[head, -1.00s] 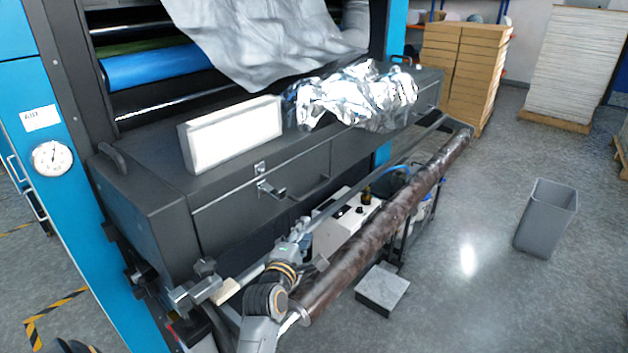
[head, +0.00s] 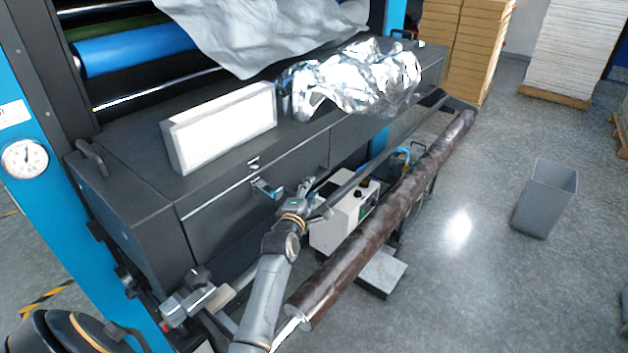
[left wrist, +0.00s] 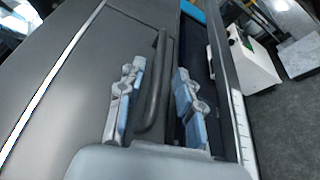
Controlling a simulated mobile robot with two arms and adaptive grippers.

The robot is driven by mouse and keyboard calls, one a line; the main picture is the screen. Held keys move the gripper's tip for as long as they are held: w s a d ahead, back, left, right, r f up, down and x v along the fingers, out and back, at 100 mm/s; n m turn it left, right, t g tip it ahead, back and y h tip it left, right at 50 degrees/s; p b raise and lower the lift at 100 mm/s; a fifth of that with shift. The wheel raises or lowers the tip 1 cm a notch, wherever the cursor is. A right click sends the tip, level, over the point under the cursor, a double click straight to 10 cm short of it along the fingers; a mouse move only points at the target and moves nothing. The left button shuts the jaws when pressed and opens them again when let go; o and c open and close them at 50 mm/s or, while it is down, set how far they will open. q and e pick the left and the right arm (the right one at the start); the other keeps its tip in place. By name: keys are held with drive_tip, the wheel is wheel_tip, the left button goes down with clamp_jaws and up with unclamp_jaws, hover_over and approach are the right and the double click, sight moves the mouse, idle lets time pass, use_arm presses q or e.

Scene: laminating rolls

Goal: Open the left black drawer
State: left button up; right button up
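My left gripper (head: 307,188) is in front of the right part of this drawer. In the left wrist view its two fingers (left wrist: 157,100) are apart, and the dark bar handle (left wrist: 161,85) runs between them. The handle lies closer to the left-hand finger; I cannot tell whether they touch. In the head view the gripper hides the handle. My right gripper is not in view.
A long brown roll (head: 385,220) runs in front of the cabinet, close to my left arm. A white box-like machine (head: 342,218) stands beneath. A white block (head: 220,127) and crumpled foil (head: 360,80) lie on the cabinet top. A grey bin (head: 546,198) stands on open floor at the right.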

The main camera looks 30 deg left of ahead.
sight(313, 186)
use_arm(q)
drive_tip(key=x, duration=0.3)
drive_tip(key=shift+w+r, duration=0.1)
drive_tip(key=shift+w, duration=0.05)
drive_tip(key=shift+w+a+p, duration=0.15)
drive_tip(key=shift+w+p, duration=0.15)
drive_tip(key=shift+w, duration=0.2)
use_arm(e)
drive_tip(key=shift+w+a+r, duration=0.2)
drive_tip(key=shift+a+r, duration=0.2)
use_arm(q)
drive_tip(key=c, duration=0.7)
clamp_jaws()
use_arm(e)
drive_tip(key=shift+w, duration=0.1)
